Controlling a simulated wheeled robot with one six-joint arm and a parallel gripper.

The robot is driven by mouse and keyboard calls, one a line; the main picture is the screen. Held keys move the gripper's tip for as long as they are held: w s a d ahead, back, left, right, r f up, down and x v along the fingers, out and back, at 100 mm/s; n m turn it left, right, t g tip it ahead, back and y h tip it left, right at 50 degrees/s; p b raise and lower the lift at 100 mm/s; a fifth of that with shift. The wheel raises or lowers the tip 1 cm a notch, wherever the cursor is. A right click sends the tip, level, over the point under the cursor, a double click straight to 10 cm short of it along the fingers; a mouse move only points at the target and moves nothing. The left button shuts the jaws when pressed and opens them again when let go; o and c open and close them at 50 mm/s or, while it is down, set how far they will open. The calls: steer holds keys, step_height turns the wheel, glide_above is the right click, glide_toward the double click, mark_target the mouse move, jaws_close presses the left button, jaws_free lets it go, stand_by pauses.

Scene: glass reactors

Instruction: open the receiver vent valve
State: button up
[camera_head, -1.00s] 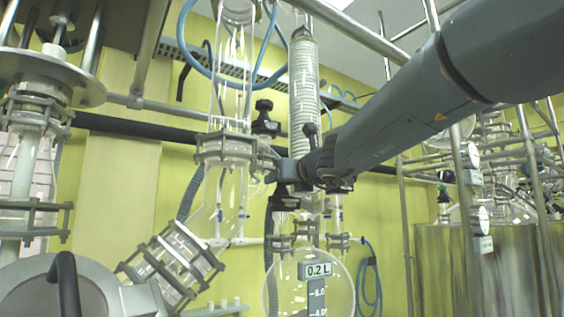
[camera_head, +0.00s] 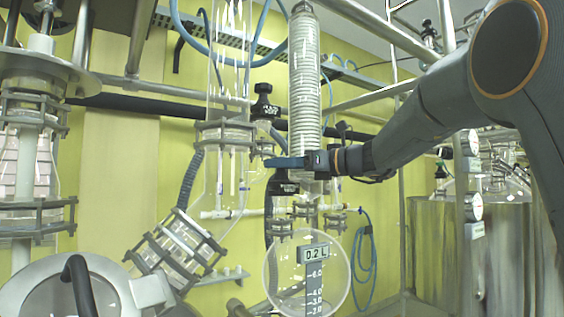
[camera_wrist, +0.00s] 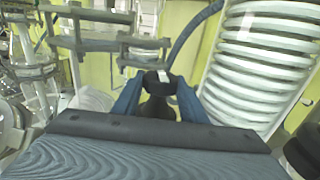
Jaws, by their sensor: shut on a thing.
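My gripper (camera_head: 272,162) reaches in from the right in the head view, in front of the lower end of the coiled glass column. In the wrist view, its two blue fingers (camera_wrist: 159,98) are shut on a black valve knob (camera_wrist: 152,78) with a pale mark on top. This looks like the vent valve handle. The fingers hide its sides, and I cannot tell how far it is turned. In the head view I cannot make out this knob clearly at the fingertips. The round glass receiver (camera_head: 285,275), with a 0.2 L label, hangs below the gripper.
The coiled column (camera_head: 304,85) stands close beside the gripper, and also shows at right in the wrist view (camera_wrist: 262,60). Another black knob (camera_head: 263,90) sits above on the glassware. Metal rails cross behind. A steel vessel (camera_head: 430,250) stands at right.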

steer(key=shift+r+g, duration=0.1)
steer(key=shift+g, duration=0.2)
steer(key=o, duration=1.1)
steer(key=shift+c, duration=0.2)
steer(key=shift+d, duration=0.15)
